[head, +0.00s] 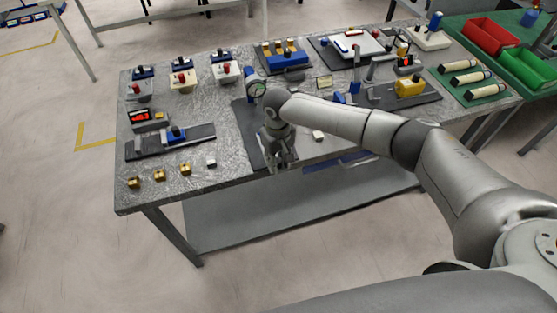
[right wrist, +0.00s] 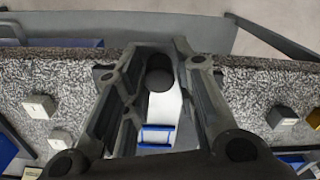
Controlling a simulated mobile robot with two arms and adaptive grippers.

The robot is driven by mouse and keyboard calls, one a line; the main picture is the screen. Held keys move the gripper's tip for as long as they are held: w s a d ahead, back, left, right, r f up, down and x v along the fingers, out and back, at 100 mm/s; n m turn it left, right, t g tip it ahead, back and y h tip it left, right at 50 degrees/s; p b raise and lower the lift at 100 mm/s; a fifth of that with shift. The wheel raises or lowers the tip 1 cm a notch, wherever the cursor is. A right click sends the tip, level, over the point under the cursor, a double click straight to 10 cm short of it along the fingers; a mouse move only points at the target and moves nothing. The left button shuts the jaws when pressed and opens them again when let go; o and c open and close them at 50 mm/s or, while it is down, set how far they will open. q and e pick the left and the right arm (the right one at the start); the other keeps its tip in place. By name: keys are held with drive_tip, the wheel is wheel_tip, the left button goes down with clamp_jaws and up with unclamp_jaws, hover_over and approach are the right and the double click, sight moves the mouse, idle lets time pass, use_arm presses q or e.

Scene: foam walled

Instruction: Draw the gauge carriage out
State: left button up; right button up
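A dial gauge (head: 257,89) with a pale round face stands on a blue post at the back of a dark plate (head: 244,119) in the head view. My right gripper (head: 279,167) points down over the front part of this plate, near the table's front edge. In the right wrist view, a black round knob on a pale part with a blue band (right wrist: 156,136) shows between the spread fingers (right wrist: 160,62). The fingers look open, with the knob between them; whether they touch it is unclear. My right wrist hides much of the plate. My left gripper is out of view.
A dark rail with a blue slider (head: 175,135), several brass blocks (head: 159,175) and a small white block (head: 211,162) lie to the left. Another white block (head: 318,135) is close on the right. Fixtures crowd the back; red (head: 491,36) and green bins stand far right.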

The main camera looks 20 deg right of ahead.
drive_tip(key=shift+o, duration=1.1)
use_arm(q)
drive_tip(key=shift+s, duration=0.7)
use_arm(e)
wheel_tip(320, 180, up, 12)
drive_tip(key=shift+s, duration=0.1)
